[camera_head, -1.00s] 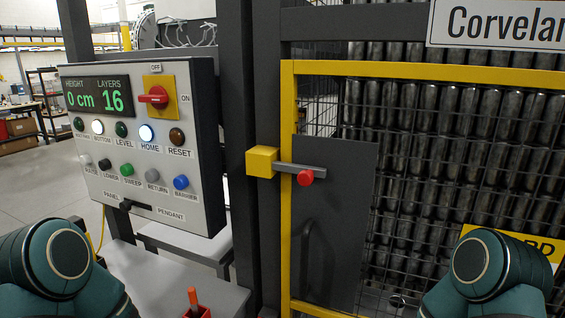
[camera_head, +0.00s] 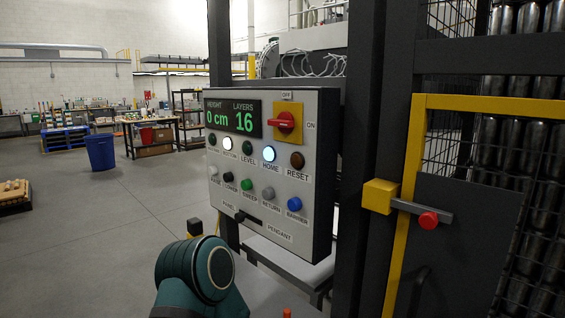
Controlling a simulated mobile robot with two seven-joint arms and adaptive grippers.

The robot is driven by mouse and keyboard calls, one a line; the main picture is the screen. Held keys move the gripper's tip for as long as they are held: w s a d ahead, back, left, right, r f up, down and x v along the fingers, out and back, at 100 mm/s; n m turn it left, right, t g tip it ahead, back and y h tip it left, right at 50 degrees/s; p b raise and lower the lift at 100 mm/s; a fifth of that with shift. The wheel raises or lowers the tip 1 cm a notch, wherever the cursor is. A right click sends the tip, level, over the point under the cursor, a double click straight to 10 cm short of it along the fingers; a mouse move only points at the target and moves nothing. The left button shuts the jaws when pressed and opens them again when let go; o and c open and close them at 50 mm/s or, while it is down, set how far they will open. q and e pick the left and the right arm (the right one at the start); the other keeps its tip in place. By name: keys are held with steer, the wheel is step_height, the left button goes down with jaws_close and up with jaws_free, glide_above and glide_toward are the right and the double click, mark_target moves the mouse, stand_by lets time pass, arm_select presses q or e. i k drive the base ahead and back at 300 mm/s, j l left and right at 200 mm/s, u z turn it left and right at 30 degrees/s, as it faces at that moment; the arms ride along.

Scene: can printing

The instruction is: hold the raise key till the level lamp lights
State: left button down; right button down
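The control panel (camera_head: 322,222) stands in the middle of the head view. Its display (camera_head: 232,118) reads height 0 cm and layers 16. The raise key (camera_head: 214,171) is the pale button at the left end of the lower row. The level lamp (camera_head: 248,147) is dark green and looks unlit. The bottom lamp (camera_head: 228,143) and the home lamp (camera_head: 269,153) glow white. A teal joint of one of my arms shows below the panel, apart from the keys. Neither gripper is in view.
A red rotary switch (camera_head: 285,121) sits at the panel's upper right. A yellow-framed cage gate with a latch (camera_head: 425,212) stands to the right, with cans behind its mesh. Open floor lies to the left, with a blue bin (camera_head: 100,152) farther back.

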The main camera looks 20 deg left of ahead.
mark_target(212, 171)
steer(key=u, duration=1.25)
